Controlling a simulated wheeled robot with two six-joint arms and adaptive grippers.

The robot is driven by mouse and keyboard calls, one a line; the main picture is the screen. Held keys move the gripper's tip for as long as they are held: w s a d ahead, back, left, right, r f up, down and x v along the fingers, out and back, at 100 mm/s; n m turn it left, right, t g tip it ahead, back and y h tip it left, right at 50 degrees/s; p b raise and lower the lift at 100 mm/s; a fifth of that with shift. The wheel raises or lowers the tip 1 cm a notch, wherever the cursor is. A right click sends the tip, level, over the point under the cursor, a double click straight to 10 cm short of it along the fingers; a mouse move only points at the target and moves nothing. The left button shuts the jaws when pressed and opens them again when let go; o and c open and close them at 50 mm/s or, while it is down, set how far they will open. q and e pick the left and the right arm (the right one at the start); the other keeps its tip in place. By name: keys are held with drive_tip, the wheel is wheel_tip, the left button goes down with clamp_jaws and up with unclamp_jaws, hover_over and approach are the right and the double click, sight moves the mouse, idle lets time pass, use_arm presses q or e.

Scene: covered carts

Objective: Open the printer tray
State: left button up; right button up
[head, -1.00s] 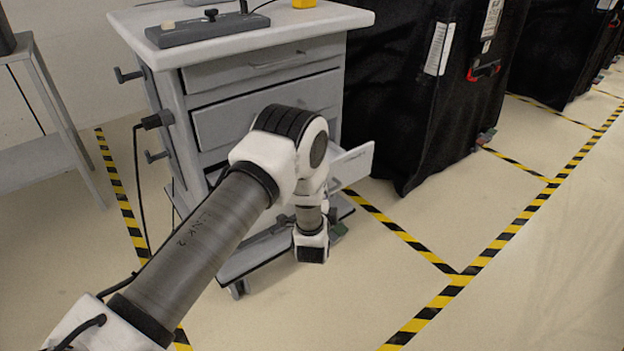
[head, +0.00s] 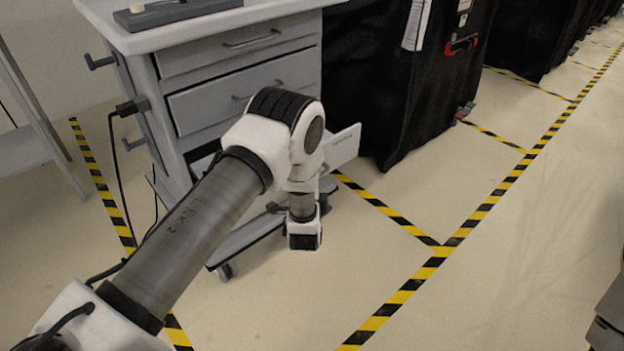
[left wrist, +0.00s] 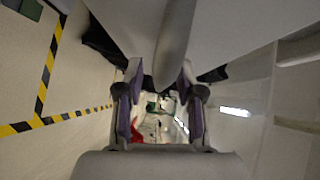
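The grey cart (head: 200,75) stands left of centre in the head view. A lower tray-like drawer is pulled out; its pale front (head: 343,146) shows right of my left arm, with small lettering on it. The arm hides the rest of the drawer and my left gripper in the head view. In the left wrist view, the two fingers of my left gripper (left wrist: 160,100) stand close on either side of a grey bar (left wrist: 172,45), which looks like the tray handle. The fingers appear closed around it; contact is hard to see. My right gripper is not in view.
A black covered cart (head: 385,85) stands close right of the grey cart. Yellow-black floor tape (head: 385,310) crosses the open floor in front and right. A grey shelf frame (head: 25,150) stands at the left. A cable hangs from a plug (head: 130,107) on the cart's side.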

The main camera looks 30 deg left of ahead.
use_arm(q)
drive_tip(key=shift+s, duration=0.1)
drive_tip(key=v, duration=1.1)
drive_tip(key=shift+s+d, duration=0.2)
drive_tip(key=shift+s, duration=0.15)
drive_tip(key=shift+r, duration=0.1)
drive_tip(key=s+a+f+n+g+h, duration=0.1)
drive_tip(key=s+a+f+g, duration=0.15)
drive_tip(key=s+f, duration=0.25)
drive_tip(key=s+a+f+n+g+h, duration=0.1)
drive_tip(key=s+f+n+g, duration=0.1)
drive_tip(key=s+f+g, duration=0.3)
drive_tip(key=s+d+f+n+g+h, duration=0.2)
drive_tip(key=s+d+f+n+g, duration=0.15)
drive_tip(key=s, duration=0.65)
drive_tip(key=s+d+f+n+g+h, duration=0.25)
drive_tip(key=s+n+g, duration=0.2)
drive_tip(key=s, duration=0.65)
wheel_tip(320, 180, up, 26)
drive_tip(key=n+p, duration=0.1)
drive_tip(key=p, duration=2.5)
drive_tip(key=shift+w+a, duration=0.35)
